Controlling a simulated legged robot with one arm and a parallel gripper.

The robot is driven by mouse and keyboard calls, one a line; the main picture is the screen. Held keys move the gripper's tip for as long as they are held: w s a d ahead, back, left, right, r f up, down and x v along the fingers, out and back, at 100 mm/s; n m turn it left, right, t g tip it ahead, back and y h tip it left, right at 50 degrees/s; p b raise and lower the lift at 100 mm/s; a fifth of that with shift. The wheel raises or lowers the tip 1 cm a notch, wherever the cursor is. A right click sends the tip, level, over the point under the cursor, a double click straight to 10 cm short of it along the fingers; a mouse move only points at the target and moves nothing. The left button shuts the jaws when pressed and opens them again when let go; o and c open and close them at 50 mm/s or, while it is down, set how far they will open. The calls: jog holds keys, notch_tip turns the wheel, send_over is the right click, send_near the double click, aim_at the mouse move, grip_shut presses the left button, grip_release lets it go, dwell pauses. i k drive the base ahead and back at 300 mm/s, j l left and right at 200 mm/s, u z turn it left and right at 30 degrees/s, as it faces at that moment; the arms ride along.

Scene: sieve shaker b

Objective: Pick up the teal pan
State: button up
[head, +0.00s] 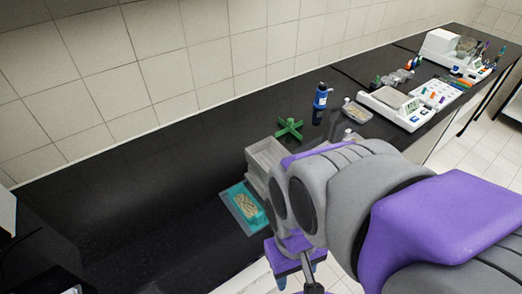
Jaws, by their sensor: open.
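The teal pan (235,199) lies on the black counter near its front edge, just left of and below a grey box-like container. It holds something beige and lumpy. My gripper (297,277) shows only in part, at the bottom middle of the view, with blue-tipped fingers below my purple and grey arm. It is open, with no object seen between the fingers. It appears to the right of and below the pan, apart from it in the picture. My arm hides part of the counter to the right of the pan.
The grey container (262,160) stands beside the pan. Behind it are a green cross-shaped piece (289,128) and a blue bottle (321,97). A white scale (391,104) and small items fill the right. The counter left of the pan is mostly clear; a tiled wall (150,60) runs behind.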

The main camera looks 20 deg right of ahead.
aim_at(246, 204)
jog(key=k+j+z, duration=0.5)
jog(key=j+z, duration=0.2)
jog(key=j, duration=0.15)
